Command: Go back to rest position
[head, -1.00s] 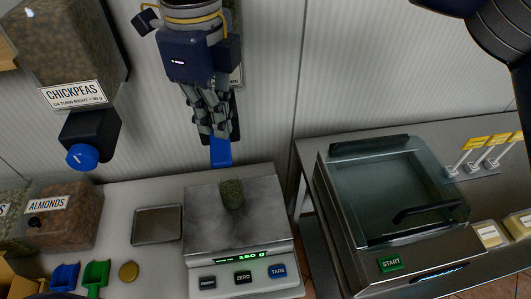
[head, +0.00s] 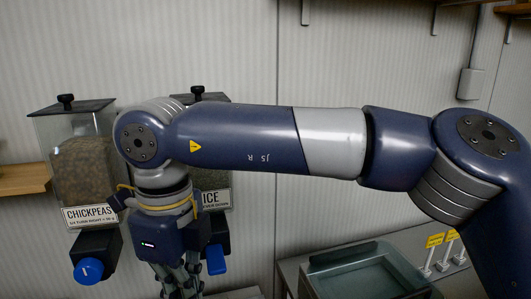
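My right arm reaches in from the right and crosses the view. Its gripper (head: 180,284) points down at the bottom, between the chickpeas dispenser's blue knob (head: 88,271) and the blue knob (head: 216,260) of the dispenser to its right. The lower ends of the fingers are cut off by the frame edge, so I cannot see whether they are open or shut. No held thing shows. My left gripper is not in view.
The chickpeas dispenser (head: 84,165) hangs on the wall at left. Another dispenser, its label (head: 216,199) reading "ICE", is partly behind my arm. Shelves run along the top right.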

